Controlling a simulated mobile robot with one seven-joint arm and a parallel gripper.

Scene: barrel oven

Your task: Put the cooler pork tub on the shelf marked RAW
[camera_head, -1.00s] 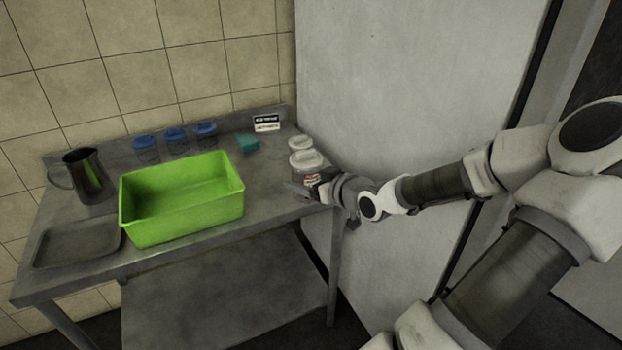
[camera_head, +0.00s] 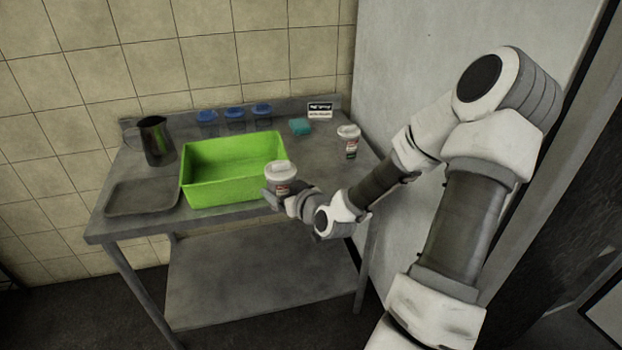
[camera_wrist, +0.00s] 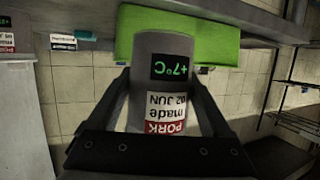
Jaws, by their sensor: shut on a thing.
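My gripper (camera_head: 275,195) is shut on a grey tub with a white lid (camera_head: 281,176), held upright near the green bin's front right corner. In the wrist view, which is upside down, the held tub (camera_wrist: 164,62) sits between both fingers; its display reads +7°C and its label reads PORK, made 02 JUN. A second white-lidded tub (camera_head: 348,142) stands on the table's right end. Its label is too small to read in the head view. Part of a labelled tub (camera_wrist: 6,42) shows at the wrist view's left edge. No shelf marked RAW can be made out.
The steel table (camera_head: 330,178) holds a green bin (camera_head: 235,165), a dark tray (camera_head: 143,197), a metal jug (camera_head: 155,142), several blue-lidded containers (camera_head: 234,115), a teal block (camera_head: 300,126) and a small sign (camera_head: 320,110). A wire rack (camera_wrist: 298,100) shows in the wrist view.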

